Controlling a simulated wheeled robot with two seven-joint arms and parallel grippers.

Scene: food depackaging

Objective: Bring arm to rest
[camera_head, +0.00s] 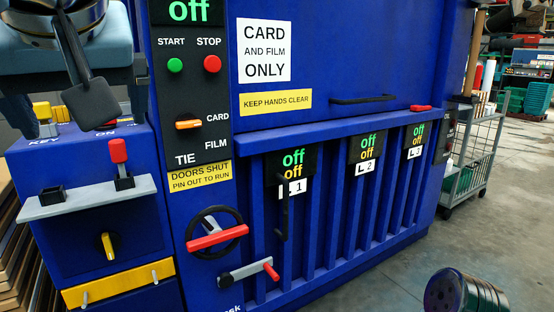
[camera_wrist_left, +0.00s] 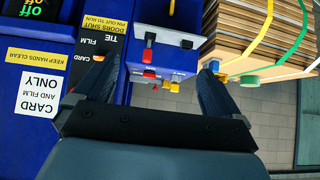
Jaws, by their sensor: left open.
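My left gripper (camera_head: 87,122) hangs at the top left in the head view, in front of the blue machine's left side. In the left wrist view my left gripper (camera_wrist_left: 160,68) has its two dark fingers wide apart with nothing between them. The fingers appear apart from the machine. My right gripper is not in view.
The blue machine (camera_head: 340,185) fills the middle, with a control panel (camera_head: 190,95), a black handwheel (camera_head: 217,234), a red-tipped crank (camera_head: 250,271) and a red-knobbed lever (camera_head: 119,152). Stacked boards (camera_wrist_left: 262,35) stand beside it.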

